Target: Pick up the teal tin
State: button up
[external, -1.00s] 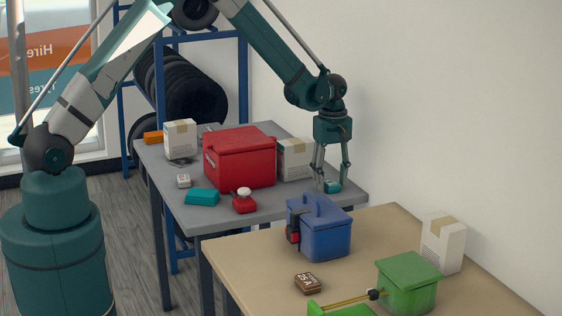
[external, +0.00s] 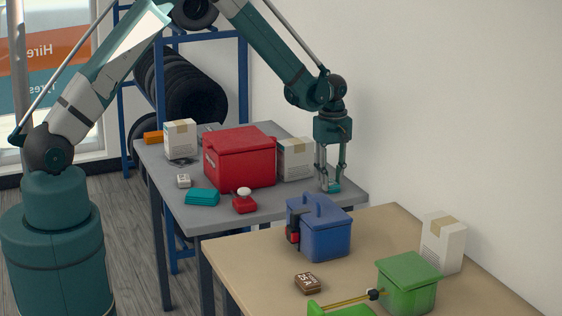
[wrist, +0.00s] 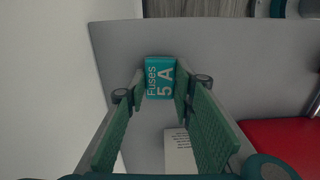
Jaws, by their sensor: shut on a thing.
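The teal tin (wrist: 160,77), printed "Fuses 5 A", lies on the grey table between my fingertips in the wrist view. In the external view the tin (external: 333,187) shows only partly behind the fingers, near the right end of the grey table (external: 290,204). My gripper (external: 330,184) points straight down and is shut on the tin, with a finger on each side of it. The gripper (wrist: 160,92) also shows in the wrist view. I see no clear gap between tin and table.
A white carton (external: 295,160) and a red box (external: 240,160) stand left of my gripper. A teal packet (external: 202,197) and a red object with a white knob (external: 244,202) lie at the front edge. A wooden table (external: 260,278) holds a blue box (external: 322,232) and a green box (external: 408,288).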

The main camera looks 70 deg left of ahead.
aim_at(331, 182)
notch_tip(331, 182, up, 10)
dwell(0.8)
